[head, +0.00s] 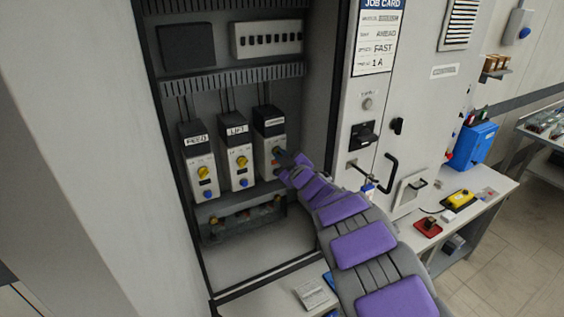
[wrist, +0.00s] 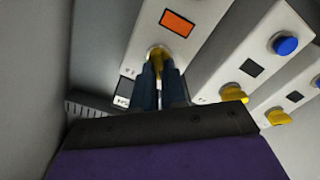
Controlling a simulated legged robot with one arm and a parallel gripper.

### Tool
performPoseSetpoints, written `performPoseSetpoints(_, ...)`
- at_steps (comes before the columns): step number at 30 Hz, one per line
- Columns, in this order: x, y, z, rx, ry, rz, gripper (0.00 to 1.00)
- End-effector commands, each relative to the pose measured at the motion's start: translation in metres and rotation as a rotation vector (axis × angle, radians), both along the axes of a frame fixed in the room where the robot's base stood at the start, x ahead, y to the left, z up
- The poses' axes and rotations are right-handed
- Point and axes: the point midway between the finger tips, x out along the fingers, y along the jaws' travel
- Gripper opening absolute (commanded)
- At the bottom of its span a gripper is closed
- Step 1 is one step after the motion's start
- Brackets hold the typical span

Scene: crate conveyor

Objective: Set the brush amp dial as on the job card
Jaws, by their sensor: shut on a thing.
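Three drive modules hang side by side in the open cabinet: the left one is labelled FEED (head: 199,163), the middle one LIFT (head: 236,157), and the right one (head: 266,131) has a label too small to read. My gripper (head: 282,154) is at the right module's front. In the wrist view my gripper (wrist: 159,76) is shut on a yellow dial (wrist: 157,54) of that module, beside an orange panel (wrist: 177,23). The fingers hide most of the dial and its scale, so its setting cannot be read. The job card (head: 375,36) shows AHEAD, FAST and 1 A.
The other modules carry yellow dials (wrist: 235,92) and blue buttons (wrist: 285,44) close beside my gripper. The cabinet door (head: 408,130) with its black handle (head: 388,172) stands to the right.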

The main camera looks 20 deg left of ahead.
Motion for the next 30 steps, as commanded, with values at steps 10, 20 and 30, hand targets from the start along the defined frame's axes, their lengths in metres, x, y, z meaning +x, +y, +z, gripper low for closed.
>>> performPoseSetpoints(10, 0.0009, -0.0014, -0.0052, -0.119, -0.130, -0.004, 0.00)
performPoseSetpoints(20, 0.0007, -0.0014, -0.0053, -0.153, -0.165, -0.005, 0.00)
performPoseSetpoints(30, 0.0008, -0.0014, -0.0049, -0.152, -0.166, -0.005, 0.14)
